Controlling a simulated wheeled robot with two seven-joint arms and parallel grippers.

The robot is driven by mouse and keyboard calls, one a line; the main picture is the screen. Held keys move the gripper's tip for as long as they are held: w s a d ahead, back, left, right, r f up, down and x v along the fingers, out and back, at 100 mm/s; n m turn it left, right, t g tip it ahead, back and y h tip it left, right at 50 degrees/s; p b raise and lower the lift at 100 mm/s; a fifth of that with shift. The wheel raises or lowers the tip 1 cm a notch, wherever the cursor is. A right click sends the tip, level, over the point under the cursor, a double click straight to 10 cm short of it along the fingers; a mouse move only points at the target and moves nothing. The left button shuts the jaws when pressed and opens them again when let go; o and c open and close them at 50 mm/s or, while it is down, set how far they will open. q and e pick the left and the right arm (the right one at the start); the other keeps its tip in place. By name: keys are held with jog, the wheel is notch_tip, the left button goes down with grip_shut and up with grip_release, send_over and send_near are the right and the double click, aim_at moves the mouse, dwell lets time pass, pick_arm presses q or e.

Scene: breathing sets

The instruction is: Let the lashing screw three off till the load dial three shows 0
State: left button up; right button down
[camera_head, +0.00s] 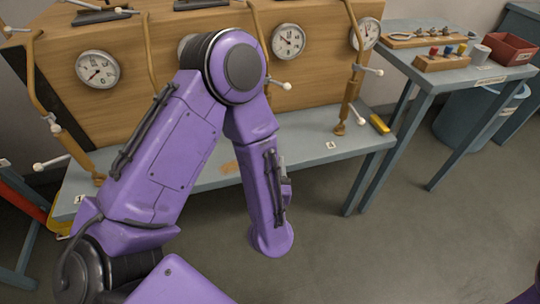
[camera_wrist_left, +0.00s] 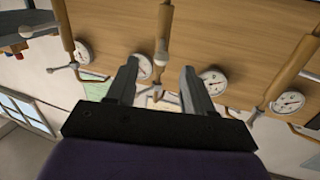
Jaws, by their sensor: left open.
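Load dial three (camera_head: 288,41) is a white round gauge on the wooden crate; its reading is too small to tell. Lashing screw three (camera_head: 262,35) is a brown rod just left of it, with a white-balled cross handle; my arm hides its lower part. In the left wrist view, which is turned upside down, I take the middle rod (camera_wrist_left: 163,28) as lashing three, with dial three (camera_wrist_left: 142,66) beside it. My left gripper (camera_wrist_left: 158,82) is open, its fingers either side of that rod's handle end in the picture; no contact shows. My forearm hides it in the head view.
Other dials (camera_head: 97,68) and lashings (camera_head: 350,95) line the crate (camera_head: 125,45). My purple left arm covers the middle of the blue bench (camera_head: 310,150). A side table (camera_head: 450,75) with a red bin (camera_head: 508,49) stands right. The floor in front is clear.

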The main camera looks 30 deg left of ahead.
pick_arm(q)
jog(key=shift+n+y, duration=0.3)
jog(key=shift+y, duration=0.2)
jog(key=x, duration=0.7)
jog(key=r+p+x, duration=0.1)
jog(key=x, duration=0.2)
jog(key=shift+w+a, duration=0.2)
jog(key=shift+w, duration=0.05)
grip_shut()
